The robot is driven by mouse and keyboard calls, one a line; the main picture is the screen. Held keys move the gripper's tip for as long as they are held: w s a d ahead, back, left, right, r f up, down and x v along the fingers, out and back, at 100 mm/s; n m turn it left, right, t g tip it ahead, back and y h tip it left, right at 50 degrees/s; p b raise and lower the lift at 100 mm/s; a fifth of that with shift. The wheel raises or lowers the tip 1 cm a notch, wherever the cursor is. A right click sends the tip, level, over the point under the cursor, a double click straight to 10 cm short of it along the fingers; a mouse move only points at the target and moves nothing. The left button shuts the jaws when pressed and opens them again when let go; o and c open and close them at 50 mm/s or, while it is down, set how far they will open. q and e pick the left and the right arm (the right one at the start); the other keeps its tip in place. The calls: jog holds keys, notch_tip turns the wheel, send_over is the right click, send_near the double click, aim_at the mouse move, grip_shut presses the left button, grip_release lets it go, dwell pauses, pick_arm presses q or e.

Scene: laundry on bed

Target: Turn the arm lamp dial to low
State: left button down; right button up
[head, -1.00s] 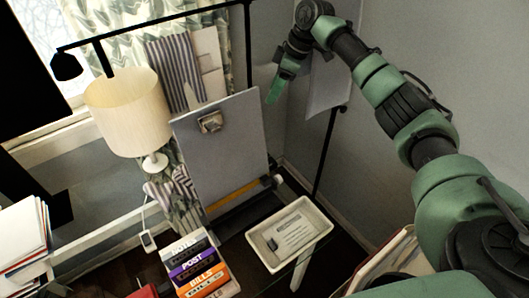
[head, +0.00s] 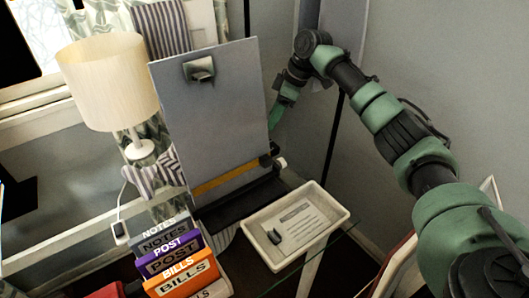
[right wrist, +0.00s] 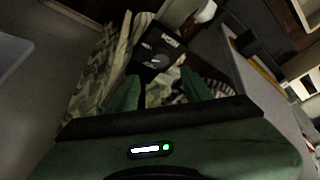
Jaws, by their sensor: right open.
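In the right wrist view, a small black panel (right wrist: 155,52) with pale markings lies just beyond my fingertips. It looks like the arm lamp's dial panel, but I cannot read the setting. In the head view, the black lamp pole (head: 246,18) shows above the grey board, and the lamp's head is almost cut off at the top left. My right gripper (head: 275,116) points down at the board's right edge, its tips partly hidden there. In the right wrist view its two green fingers (right wrist: 158,78) are apart and empty. My left gripper is not in view.
The grey clipboard (head: 215,120) stands close beside my right gripper. A cream-shaded table lamp (head: 112,80), the NOTES, POST and BILLS boxes (head: 180,260) and a white tray (head: 258,228) with a card are to the left and front. A grey wall is at the right.

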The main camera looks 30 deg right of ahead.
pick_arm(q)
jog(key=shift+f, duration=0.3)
pick_arm(e)
jog(key=shift+x, duration=4.25)
jog(key=shift+s+d, duration=0.1)
